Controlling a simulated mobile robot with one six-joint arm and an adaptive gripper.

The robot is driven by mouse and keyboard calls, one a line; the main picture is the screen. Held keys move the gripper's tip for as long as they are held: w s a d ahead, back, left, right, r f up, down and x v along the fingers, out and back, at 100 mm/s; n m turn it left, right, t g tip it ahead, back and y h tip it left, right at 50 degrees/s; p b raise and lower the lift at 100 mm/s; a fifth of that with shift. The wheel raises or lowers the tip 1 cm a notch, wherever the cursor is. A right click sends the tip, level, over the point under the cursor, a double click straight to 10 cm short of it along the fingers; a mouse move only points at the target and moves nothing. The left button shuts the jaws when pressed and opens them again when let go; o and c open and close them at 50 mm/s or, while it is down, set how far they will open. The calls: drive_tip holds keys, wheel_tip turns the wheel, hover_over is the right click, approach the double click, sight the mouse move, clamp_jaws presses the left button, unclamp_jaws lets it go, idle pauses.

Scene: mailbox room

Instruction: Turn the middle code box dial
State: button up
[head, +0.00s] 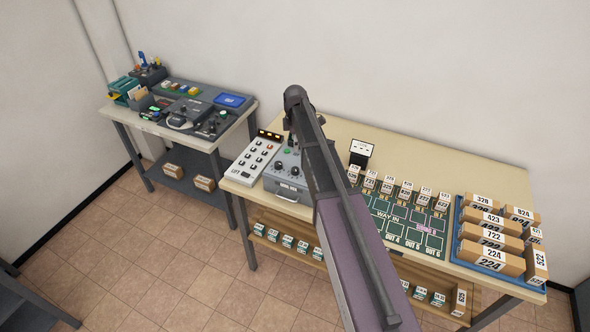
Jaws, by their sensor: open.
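A grey metal box (286,186) with small dark dials on its sloped top stands on the left part of the long table; I take it for the code box. A dial (278,165) shows on its left side, and a handle is on its front. My arm crosses in front of the box's right side and hides part of its top, so I cannot tell which dial is the middle one. The arm rises from the bottom of the head view to an elbow above the box. My gripper is not visible; the arm hides that area.
A white LIFT button panel (252,160) stands close left of the box. A green WAY IN board (378,227) with small numbered boxes lies to the right. A blue tray (462,246) holds numbered parcels. A second table (150,124) with devices stands at the left.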

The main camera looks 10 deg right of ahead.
sight(295, 168)
drive_tip(key=shift+f+b, duration=6.65)
drive_tip(key=shift+f, duration=0.1)
clamp_jaws()
